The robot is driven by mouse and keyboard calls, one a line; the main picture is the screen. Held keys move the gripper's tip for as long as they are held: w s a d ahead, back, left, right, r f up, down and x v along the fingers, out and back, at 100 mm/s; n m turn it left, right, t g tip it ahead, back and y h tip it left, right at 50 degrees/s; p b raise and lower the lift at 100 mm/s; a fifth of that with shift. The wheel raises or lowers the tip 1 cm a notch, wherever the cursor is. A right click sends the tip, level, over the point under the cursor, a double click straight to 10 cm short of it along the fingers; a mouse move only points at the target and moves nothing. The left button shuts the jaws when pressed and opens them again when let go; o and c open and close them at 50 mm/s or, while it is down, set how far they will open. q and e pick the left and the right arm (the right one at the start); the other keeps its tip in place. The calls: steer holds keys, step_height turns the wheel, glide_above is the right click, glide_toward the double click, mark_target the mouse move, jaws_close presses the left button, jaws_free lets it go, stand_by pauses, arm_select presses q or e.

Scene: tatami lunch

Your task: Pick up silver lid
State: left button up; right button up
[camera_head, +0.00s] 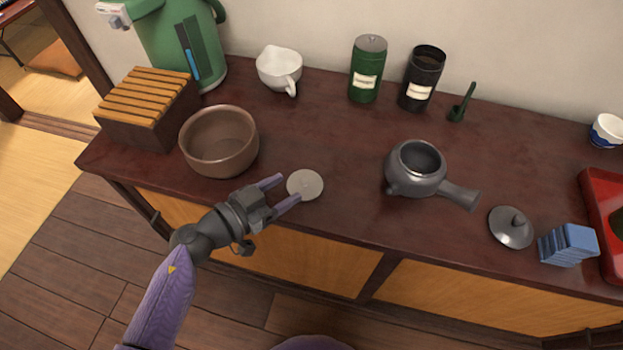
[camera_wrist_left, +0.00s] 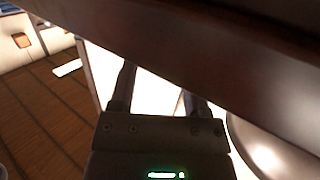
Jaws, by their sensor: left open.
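The silver lid (camera_head: 306,184) is a flat pale grey disc on the dark red-brown counter, near its front edge. My left gripper (camera_head: 288,189) is open, its two purple fingers pointing right at the lid. The fingertips are at the lid's left rim, one on the far side and one on the near side. I cannot tell whether they touch it or how high they are above the counter. In the left wrist view the open fingers (camera_wrist_left: 158,98) show against a bright patch, and I cannot make out the lid there. My right gripper is out of view.
A brown bowl (camera_head: 216,165) stands just behind and left of the gripper. A grey side-handled teapot (camera_head: 405,183) stands to the right, with a dark knobbed lid (camera_head: 509,230). A green tin (camera_head: 366,80) and an open black tin (camera_head: 416,88) stand at the back.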

mark_target(302, 182)
arm_select(q)
steer(key=b+x, duration=0.1)
steer(key=x, duration=0.1)
steer(key=f+b+x, duration=0.1)
steer(key=x, duration=0.2)
steer(key=shift+s+b, duration=0.1)
steer(key=shift+b, duration=0.3)
steer(key=shift+d+r, duration=0.15)
steer(key=shift+d, duration=0.05)
steer(key=shift+r, duration=0.1)
jaws_close()
